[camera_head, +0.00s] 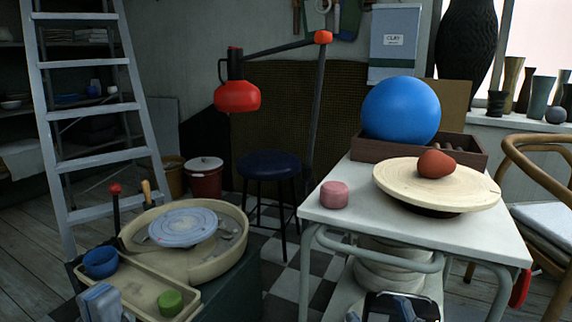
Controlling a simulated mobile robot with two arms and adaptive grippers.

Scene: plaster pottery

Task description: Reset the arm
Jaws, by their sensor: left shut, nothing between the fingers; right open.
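My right gripper (395,308) shows only in part at the bottom edge, as a dark shape with pale parts, in front of the white table's lower frame. It is open, with nothing seen in it; its fingers are hard to make out. It is below the level of the white tabletop (330,212) and apart from the things on it. My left gripper cannot be made out in this view.
The table bears a pink block (334,194), a round board (468,202) with a red clay lump (436,163), and a blue ball (401,110) in a wooden crate (470,157). A pottery wheel (183,228), ladder (100,122), stool (268,166) and chair (545,150) stand around.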

